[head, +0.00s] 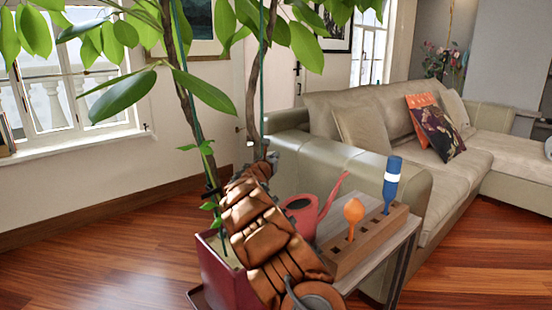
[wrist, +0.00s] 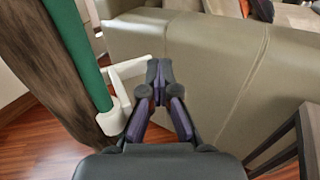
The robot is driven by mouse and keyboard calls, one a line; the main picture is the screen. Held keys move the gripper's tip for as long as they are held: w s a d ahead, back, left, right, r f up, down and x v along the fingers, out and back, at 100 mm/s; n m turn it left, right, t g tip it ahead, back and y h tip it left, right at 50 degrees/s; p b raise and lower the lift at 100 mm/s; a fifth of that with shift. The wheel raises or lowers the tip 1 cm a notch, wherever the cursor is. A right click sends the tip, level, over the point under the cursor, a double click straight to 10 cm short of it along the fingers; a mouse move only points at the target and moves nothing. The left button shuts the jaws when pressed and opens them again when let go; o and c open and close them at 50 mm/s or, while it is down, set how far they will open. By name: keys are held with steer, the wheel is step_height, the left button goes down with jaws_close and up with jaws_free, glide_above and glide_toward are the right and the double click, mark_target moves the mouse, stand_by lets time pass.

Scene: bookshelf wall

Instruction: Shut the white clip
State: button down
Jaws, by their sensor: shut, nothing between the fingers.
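In the wrist view the white clip (wrist: 116,112) sits at the green stake (wrist: 78,48), beside the brown plant trunk (wrist: 50,85). One white arm of the clip sticks out to the right, apart from its lower part, so it looks open. My gripper (wrist: 159,67) is shut and empty, with its fingertips right beside the end of that arm. I cannot tell whether they touch. In the head view my gripper (head: 266,163) is at the trunk (head: 253,85) and the thin green stake (head: 262,60). The clip is not clear there.
A red planter (head: 217,262) holds the plant. A side table (head: 385,255) bears a red watering can (head: 302,215) and a wooden block (head: 370,240) with orange and blue-handled tools. The sofa (head: 345,150) stands behind. Open floor (head: 110,260) lies to the left.

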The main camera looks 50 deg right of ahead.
steer(key=shift+w+a, duration=0.1)
steer(key=shift+a, duration=0.05)
steer(key=v, duration=1.1)
steer(key=shift+s+a, duration=0.35)
stand_by(0.4)
